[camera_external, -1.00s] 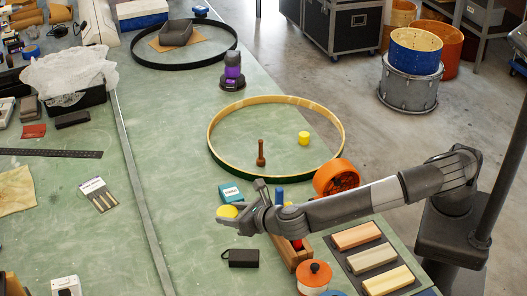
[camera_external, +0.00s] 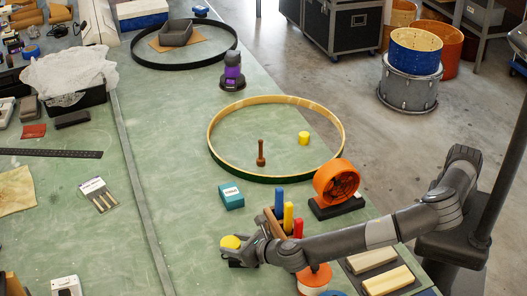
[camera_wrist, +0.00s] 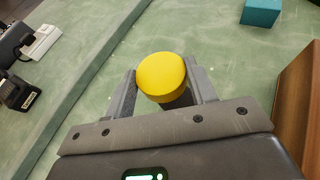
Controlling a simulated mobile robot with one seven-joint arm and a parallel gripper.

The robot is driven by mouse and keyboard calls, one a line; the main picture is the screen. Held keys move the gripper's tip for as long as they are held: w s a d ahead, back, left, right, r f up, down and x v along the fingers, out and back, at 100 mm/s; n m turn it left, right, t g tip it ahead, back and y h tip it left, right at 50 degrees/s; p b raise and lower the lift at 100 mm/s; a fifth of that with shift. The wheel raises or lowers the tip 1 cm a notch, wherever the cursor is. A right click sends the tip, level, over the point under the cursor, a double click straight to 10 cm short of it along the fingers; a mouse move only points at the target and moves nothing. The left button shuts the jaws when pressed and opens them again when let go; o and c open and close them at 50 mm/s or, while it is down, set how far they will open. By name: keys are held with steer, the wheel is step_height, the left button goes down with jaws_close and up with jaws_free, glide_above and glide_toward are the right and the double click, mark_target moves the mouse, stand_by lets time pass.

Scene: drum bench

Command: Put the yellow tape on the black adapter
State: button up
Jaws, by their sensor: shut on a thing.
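My gripper (camera_external: 238,249) is shut on the yellow tape (camera_external: 230,242), a short round disc. In the wrist view the tape (camera_wrist: 161,75) sits between the two fingers of my gripper (camera_wrist: 165,88), flat face up. The black adapter is mostly hidden in the external view, behind my gripper and the tape. A dark shape (camera_wrist: 180,100) shows just under the tape's near edge in the wrist view; it may be the adapter. I cannot tell whether the tape touches it.
A teal box (camera_external: 231,196) lies behind my gripper. A wooden holder with coloured pieces (camera_external: 276,223) and an orange fan-like thing (camera_external: 337,183) stand to the right. Green bench left of my gripper is clear.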

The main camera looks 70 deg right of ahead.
steer(key=shift+f, duration=1.6)
steer(key=shift+f, duration=0.15)
steer(key=o, duration=1)
steer(key=shift+c, duration=0.2)
steer(key=v, duration=1.2)
steer(key=shift+r, duration=0.25)
